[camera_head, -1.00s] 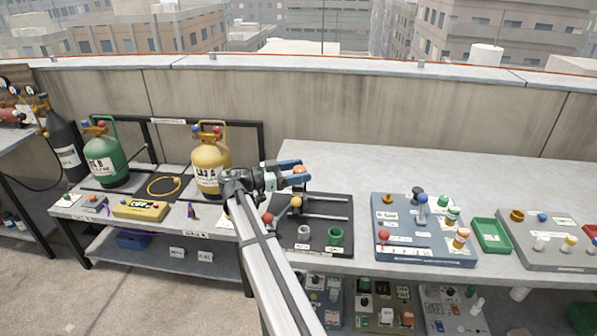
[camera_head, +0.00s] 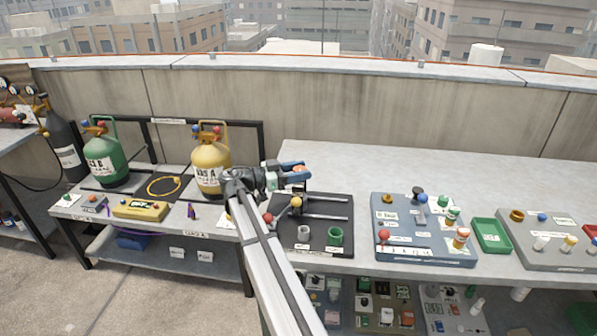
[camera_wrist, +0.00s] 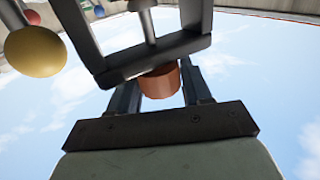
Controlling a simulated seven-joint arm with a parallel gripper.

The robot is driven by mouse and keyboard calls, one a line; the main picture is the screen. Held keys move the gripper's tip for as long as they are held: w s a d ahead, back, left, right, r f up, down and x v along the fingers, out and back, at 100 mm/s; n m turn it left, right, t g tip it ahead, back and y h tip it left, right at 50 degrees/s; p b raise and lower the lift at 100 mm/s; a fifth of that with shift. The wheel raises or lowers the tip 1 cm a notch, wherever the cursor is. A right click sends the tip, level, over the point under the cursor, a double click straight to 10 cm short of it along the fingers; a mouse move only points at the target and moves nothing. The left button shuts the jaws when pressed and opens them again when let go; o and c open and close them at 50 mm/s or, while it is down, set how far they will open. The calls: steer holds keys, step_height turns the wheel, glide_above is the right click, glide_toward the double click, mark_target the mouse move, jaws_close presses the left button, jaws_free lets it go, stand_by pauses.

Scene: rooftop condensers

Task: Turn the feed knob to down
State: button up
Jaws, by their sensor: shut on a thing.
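My gripper (camera_head: 299,172) is above the back left of the dark panel (camera_head: 318,243) on the bench. Its blue-tipped fingers are shut on a copper-orange cylindrical knob (camera_head: 299,168). In the wrist view the copper knob (camera_wrist: 160,82) sits between the two dark fingers, partly hidden behind a black frame (camera_wrist: 150,55). No label or pointer on the knob is readable, so I cannot tell its setting or confirm that it is the feed knob.
The panel carries rails, a yellow ball (camera_head: 296,202), a grey cup (camera_head: 304,232) and a green cup (camera_head: 335,236). A blue-grey control board (camera_head: 440,250) and a green tray (camera_head: 491,235) stand to the right. A yellow cylinder (camera_head: 211,160) stands left. The back of the bench is clear.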

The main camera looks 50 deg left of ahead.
steer(key=m+h, duration=0.1)
steer(key=g+h, duration=0.1)
steer(key=shift+w+a+m+h, duration=0.1)
steer(key=shift+a+m+h, duration=0.1)
steer(key=shift+m+h, duration=0.15)
steer(key=shift+d+m+g+h, duration=0.15)
steer(key=shift+m+g+h, duration=0.55)
steer(key=shift+h, duration=0.25)
steer(key=o, duration=1)
steer(key=shift+c, duration=0.2)
steer(key=v, duration=0.7)
steer(key=shift+s, duration=0.3)
